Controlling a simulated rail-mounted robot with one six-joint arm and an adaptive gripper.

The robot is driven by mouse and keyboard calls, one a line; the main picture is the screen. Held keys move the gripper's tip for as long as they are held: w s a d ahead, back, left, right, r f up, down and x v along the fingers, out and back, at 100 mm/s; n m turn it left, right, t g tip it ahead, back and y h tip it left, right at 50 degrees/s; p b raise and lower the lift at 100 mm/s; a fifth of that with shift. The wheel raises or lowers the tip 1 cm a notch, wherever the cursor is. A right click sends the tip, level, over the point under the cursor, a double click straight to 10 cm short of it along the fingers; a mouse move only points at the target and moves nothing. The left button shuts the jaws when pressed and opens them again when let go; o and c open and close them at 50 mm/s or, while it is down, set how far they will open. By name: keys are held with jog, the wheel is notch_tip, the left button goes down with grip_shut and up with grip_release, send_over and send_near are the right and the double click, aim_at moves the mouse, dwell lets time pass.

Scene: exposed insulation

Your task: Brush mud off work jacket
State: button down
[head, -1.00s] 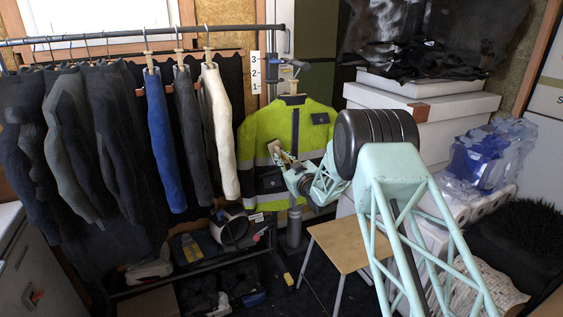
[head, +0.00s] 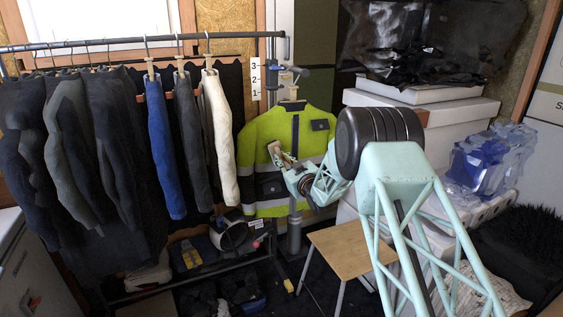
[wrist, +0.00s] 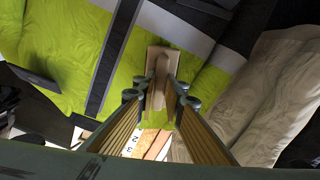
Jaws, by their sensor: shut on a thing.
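The work jacket (head: 300,140) is bright yellow-green with dark panels and pale grey bands. It hangs upright on a stand in the middle of the head view. It fills much of the wrist view (wrist: 60,50). My gripper (head: 280,158) is in front of the jacket's chest. In the wrist view my gripper (wrist: 160,102) is shut on the handle of a wooden brush (wrist: 161,65). The brush lies against or very close to the jacket front, and its bristles are hidden. I cannot make out mud on the jacket in these views.
A rail of dark, blue (head: 163,147) and cream garments (head: 221,135) hangs close on the left. A wooden stool (head: 345,255) stands below my arm. White boxes (head: 430,105) and blue plastic packs (head: 488,160) are at right. A low rack (head: 190,270) sits under the garments.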

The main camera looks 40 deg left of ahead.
aim_at(278, 142)
jog(key=shift+a+r, duration=0.1)
jog(key=shift+r, duration=1.25)
jog(key=shift+r, duration=0.1)
jog(key=shift+r, duration=1.6)
jog(key=shift+f, duration=0.15)
jog(key=shift+f, duration=1.65)
jog(key=shift+f, duration=0.1)
jog(key=shift+f, duration=1.7)
